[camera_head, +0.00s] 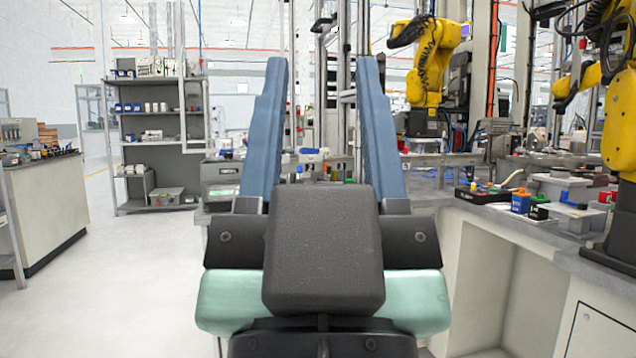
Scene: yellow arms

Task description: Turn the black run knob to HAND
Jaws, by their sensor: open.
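My gripper (323,66) fills the middle of the view, its two long blue fingers wide apart and pointing away from me, with nothing between them. A low black box (482,196) with small coloured parts on top lies on the right bench, to the right of my gripper and apart from it. I cannot make out a black run knob or a HAND mark on it. Small red, green and yellow parts show between the fingers, too small to tell; my gripper hides part of that area.
The right bench (575,250) holds a blue-and-orange block (520,201), white parts and two yellow robot arms, one at the back (430,65) and one at the right edge (622,110). A grey shelf (160,110) and a counter (45,205) stand left. The left floor (110,270) is clear.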

